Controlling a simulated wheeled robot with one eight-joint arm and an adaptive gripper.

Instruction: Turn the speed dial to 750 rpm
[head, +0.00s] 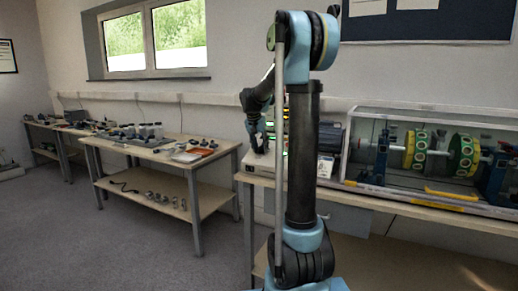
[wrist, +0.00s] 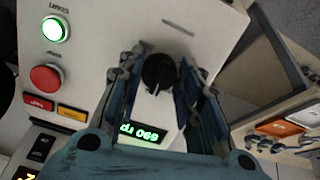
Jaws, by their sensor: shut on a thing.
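The black speed dial (wrist: 159,73) is on the pale front panel of a control box (wrist: 200,35) in the wrist view. A light pointer mark shows on its lower side. My gripper (wrist: 158,84) has a finger on each side of the dial and is shut on it. Below the dial a green display (wrist: 142,132) shows upside-down digits, apparently 690, partly cut off by a finger. In the head view my gripper (head: 259,143) is at the control box (head: 262,166), left of my arm column, and the dial cannot be made out.
A lit green button (wrist: 55,29) and a red button (wrist: 46,77) are left of the dial. In the head view, a clear-covered rig with green discs (head: 463,155) stands at right on the bench. A worktable (head: 160,149) is at left, with open floor before it.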

